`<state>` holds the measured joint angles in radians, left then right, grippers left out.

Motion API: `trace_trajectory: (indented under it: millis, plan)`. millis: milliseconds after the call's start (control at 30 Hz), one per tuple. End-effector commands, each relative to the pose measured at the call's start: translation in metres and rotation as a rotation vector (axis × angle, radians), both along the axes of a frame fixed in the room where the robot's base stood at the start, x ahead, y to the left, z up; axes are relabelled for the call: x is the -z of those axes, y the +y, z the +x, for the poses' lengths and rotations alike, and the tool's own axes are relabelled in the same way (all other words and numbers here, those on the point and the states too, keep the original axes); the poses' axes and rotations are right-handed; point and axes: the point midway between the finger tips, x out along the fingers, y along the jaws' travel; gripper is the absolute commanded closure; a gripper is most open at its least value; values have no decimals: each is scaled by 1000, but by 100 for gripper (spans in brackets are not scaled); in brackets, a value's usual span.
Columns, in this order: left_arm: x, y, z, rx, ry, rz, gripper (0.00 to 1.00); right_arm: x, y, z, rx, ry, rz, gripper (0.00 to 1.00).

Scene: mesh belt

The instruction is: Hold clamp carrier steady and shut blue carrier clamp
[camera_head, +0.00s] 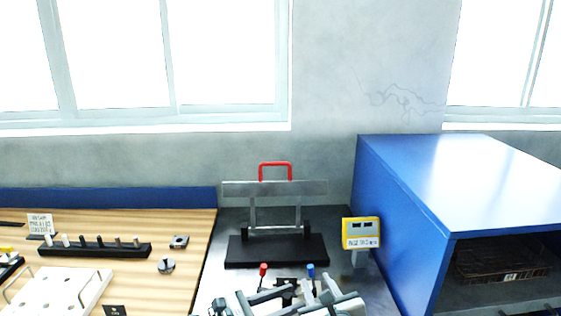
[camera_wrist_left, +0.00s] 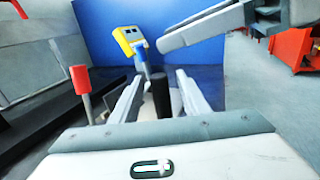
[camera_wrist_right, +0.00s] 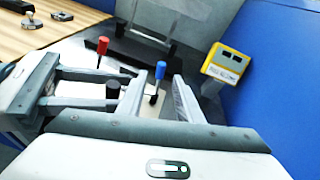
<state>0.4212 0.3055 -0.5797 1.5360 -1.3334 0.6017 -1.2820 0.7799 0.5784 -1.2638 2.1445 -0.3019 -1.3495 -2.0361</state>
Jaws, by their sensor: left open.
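The clamp carrier is mostly hidden behind my grippers at the bottom of the head view; a pale plate (camera_wrist_right: 124,102) under the clamps shows in the right wrist view. The blue clamp handle (camera_head: 311,271) stands upright, and it shows between my right fingers in the right wrist view (camera_wrist_right: 160,70). The red clamp handle (camera_head: 263,270) stands upright to its left. My left gripper (camera_wrist_left: 158,95) is open, with a dark upright post (camera_wrist_left: 161,92) between its fingers; I cannot tell if they touch it. My right gripper (camera_wrist_right: 158,98) is open around the blue clamp's lever.
A black-based stand with a red handle (camera_head: 276,164) is behind the clamps. A yellow sign (camera_head: 361,233) and a large blue cabinet (camera_head: 400,215) stand close on the right. A wooden table (camera_head: 190,222) with a black peg rack (camera_head: 95,249) is at left.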

Motion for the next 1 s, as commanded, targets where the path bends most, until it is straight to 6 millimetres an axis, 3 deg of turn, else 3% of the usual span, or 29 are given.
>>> trace_trajectory:
  millis: [267,733,1000]
  plan:
    - [1,21,-10,-1,0,2,58,0,0,0,0,0,0,68]
    - [1,91,-43,-1,1,2,58,0,0,0,0,0,0,68]
    - [1,107,-51,1,1,0,58,0,0,0,0,0,0,68]
